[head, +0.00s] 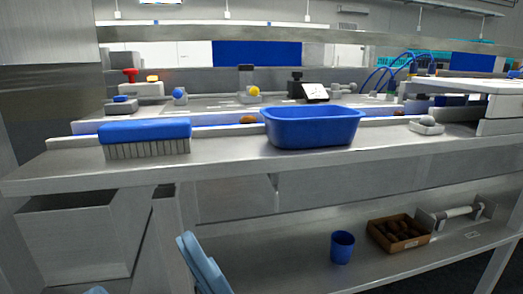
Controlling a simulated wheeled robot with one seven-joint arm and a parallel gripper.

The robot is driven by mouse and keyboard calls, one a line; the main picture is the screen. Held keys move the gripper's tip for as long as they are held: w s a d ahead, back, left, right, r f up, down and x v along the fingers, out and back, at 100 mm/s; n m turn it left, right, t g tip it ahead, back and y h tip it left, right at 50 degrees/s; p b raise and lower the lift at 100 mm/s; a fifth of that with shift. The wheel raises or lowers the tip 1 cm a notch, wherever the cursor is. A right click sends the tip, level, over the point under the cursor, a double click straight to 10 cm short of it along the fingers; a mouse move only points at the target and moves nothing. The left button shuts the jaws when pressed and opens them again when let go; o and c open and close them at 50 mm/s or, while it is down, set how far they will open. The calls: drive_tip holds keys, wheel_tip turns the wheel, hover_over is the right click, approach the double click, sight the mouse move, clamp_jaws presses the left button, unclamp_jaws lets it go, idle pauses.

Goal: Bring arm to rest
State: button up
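My gripper is not in view in the head picture. A pale blue, elongated shape rises from the bottom edge left of centre, in front of the bench. Another small pale blue piece shows at the bottom left edge. I cannot tell for sure what these are; no gripper fingers show on them. Whether my gripper holds anything is hidden.
A steel bench (225,160) spans the view. On it stand a blue-backed brush (145,132), a blue tub (313,128) and a small white dish (427,127). The lower shelf (290,240) bears a blue cup (342,247) and a brown box (399,247) of dark items.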

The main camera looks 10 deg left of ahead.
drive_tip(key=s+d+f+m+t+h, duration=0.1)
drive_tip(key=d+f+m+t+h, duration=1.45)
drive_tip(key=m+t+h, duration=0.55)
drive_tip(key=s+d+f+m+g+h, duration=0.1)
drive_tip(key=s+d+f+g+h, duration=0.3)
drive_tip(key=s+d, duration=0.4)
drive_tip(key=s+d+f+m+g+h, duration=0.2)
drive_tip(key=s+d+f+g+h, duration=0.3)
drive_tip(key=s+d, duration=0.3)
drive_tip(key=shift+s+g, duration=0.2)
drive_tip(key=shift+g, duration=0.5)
